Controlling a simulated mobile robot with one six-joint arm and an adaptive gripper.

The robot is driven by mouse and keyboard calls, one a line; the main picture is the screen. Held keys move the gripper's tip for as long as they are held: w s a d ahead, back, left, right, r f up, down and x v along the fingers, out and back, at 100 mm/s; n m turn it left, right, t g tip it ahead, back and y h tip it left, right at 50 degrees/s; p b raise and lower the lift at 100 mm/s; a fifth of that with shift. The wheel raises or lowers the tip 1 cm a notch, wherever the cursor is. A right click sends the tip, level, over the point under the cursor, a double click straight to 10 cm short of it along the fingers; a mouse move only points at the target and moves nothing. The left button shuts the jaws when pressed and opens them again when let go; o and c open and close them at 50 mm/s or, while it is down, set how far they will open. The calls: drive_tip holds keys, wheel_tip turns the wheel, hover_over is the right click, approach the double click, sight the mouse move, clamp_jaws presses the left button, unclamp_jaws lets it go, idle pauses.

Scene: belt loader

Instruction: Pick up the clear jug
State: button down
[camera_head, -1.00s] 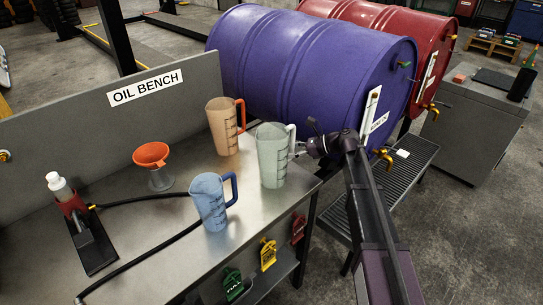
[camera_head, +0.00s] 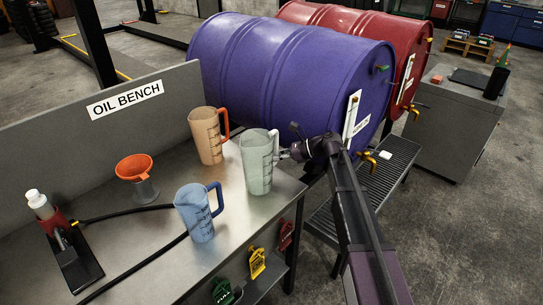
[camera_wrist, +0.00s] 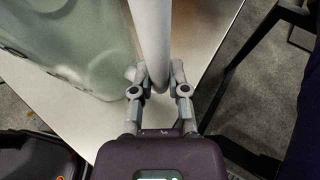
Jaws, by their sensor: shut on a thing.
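The clear jug (camera_head: 257,168), pale greenish with a white handle, stands upright at the right edge of the steel bench. My gripper (camera_head: 285,154) reaches it from the right and is at its handle. In the wrist view my gripper's two fingers (camera_wrist: 159,75) sit on either side of the white handle (camera_wrist: 150,35) and are shut on it. The jug's pale body (camera_wrist: 70,45) fills the upper left there. I cannot tell whether its base touches the bench.
An orange jug (camera_head: 206,140) stands just behind left and a blue jug (camera_head: 193,215) in front left. An orange funnel (camera_head: 134,167) and a red bottle (camera_head: 52,222) are farther left. A purple drum (camera_head: 300,75) lies close behind. The bench front (camera_head: 225,250) is clear.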

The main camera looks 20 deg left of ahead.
sight(277, 131)
drive_tip(key=shift+r+p, duration=4.6)
drive_tip(key=shift+r, duration=0.15)
